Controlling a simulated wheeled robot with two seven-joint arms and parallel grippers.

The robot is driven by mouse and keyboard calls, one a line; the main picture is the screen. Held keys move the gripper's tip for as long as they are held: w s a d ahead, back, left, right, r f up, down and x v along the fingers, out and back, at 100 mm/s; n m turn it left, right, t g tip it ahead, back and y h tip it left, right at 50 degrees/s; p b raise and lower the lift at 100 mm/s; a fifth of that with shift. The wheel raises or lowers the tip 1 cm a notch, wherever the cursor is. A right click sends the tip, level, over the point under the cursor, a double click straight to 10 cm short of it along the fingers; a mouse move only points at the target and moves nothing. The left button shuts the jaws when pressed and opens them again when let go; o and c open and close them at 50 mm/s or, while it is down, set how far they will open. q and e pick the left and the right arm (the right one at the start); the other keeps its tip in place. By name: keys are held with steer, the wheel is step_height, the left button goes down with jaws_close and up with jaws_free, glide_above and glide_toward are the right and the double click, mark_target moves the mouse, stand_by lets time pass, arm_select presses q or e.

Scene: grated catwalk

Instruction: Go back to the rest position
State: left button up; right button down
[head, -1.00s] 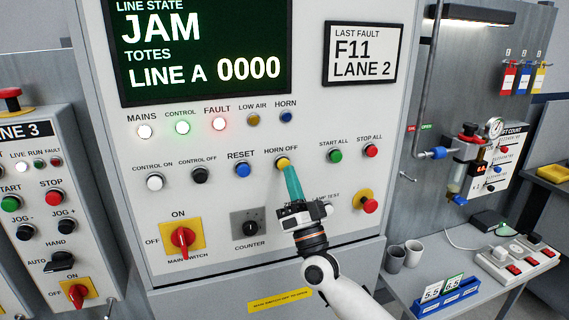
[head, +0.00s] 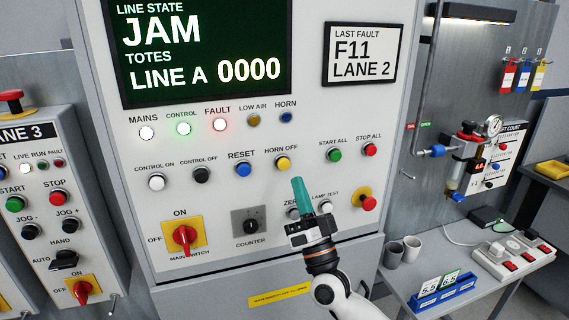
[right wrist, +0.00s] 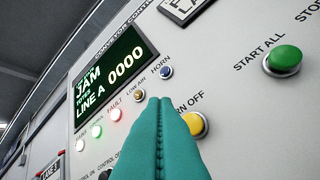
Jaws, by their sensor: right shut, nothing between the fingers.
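My right gripper (head: 299,184) has teal fingers pressed together with nothing between them. In the head view it stands in front of the white control panel (head: 330,120), below and right of the yellow HORN OFF button (head: 282,163), apart from it. In the right wrist view the shut fingers (right wrist: 166,102) point up the panel, and the yellow button (right wrist: 194,124) shows just right of their tips. My right gripper partly hides a button and label under HORN OFF. My left gripper is in neither view.
A LANE 3 box (head: 40,200) stands at the left. The red main switch (head: 184,237) juts from the panel.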

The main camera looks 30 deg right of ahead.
stand_by(0.7)
step_height(320, 180, down, 38)
steer(key=w+a+n+g+y+b, duration=0.2)
steer(key=w+n+g+y, duration=0.15)
steer(key=n+g, duration=0.45)
steer(key=s+a+f+g+b, duration=0.1)
steer(key=s+f+g, duration=0.4)
steer(key=f, duration=0.6)
steer(key=s+a+f+g+b, duration=0.1)
steer(key=s+f+g, duration=0.2)
steer(key=s+f, duration=0.7)
arm_select(q)
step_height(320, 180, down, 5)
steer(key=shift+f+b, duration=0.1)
steer(key=shift+b, duration=0.45)
arm_select(e)
steer(key=s+a+f+n+g, duration=0.1)
steer(key=s+f+g, duration=0.2)
steer(key=s+f, duration=0.4)
steer(key=s+a+f+n+g, duration=0.1)
steer(key=s+f, duration=0.5)
steer(key=s, duration=0.7)
steer(key=s+a+f+n+g, duration=0.1)
steer(key=s+a+f+g, duration=0.1)
steer(key=s+f+g, duration=0.4)
steer(key=s+f, duration=0.1)
steer(key=s, duration=0.4)
steer(key=shift+a+f, duration=0.35)
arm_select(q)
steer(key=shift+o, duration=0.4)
